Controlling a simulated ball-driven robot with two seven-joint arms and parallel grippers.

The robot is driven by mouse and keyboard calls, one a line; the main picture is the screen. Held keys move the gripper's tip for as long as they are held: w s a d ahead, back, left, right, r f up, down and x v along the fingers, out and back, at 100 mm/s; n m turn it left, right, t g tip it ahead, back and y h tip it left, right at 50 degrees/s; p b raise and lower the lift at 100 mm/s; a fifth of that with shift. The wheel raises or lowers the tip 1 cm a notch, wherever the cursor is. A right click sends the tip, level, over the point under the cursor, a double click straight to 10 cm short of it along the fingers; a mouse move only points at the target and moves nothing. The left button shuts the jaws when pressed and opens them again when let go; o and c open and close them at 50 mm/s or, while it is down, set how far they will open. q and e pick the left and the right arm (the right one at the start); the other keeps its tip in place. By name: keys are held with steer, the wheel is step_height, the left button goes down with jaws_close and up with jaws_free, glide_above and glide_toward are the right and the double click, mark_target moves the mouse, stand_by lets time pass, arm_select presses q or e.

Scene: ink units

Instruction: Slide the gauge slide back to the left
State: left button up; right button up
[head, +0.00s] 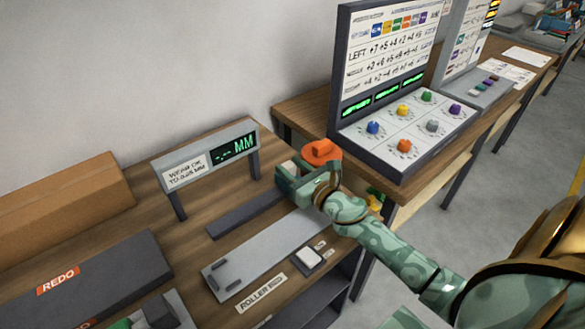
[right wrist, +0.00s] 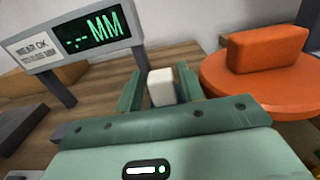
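The gauge has a grey stand with a green "MM" display (head: 233,147) showing dashes. A dark rail (head: 240,215) lies on the bench in front of it. A small white block (right wrist: 161,88), which looks like the slide's grip, is near the rail's right end. It also shows in the head view (head: 289,168), partly covered by my right gripper (head: 296,176). In the right wrist view the fingers (right wrist: 160,92) are open on either side of the block, with a gap visible at the left finger. My left gripper is not in view.
An orange disc with a raised bar (right wrist: 262,82) is close to the right of my right gripper. A light grey plate (head: 262,252) and a white button (head: 307,258) lie in front of the rail. A control panel (head: 405,130) stands on the bench behind right.

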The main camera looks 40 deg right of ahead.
jaws_close()
steer(key=a, duration=0.6)
steer(key=s+a+p, duration=0.1)
steer(key=a, duration=1.2)
steer(key=shift+s, duration=0.25)
steer(key=shift+s+a, duration=0.1)
steer(key=shift+a, duration=0.5)
jaws_free()
steer(key=shift+a, duration=0.2)
steer(key=s, duration=0.5)
steer(key=s+d, duration=0.1)
steer(key=s, duration=0.4)
steer(key=s+b, duration=0.1)
steer(key=s, duration=0.4)
steer(key=shift+d+f, duration=0.15)
steer(key=shift+d, duration=0.05)
steer(key=shift+s, duration=0.65)
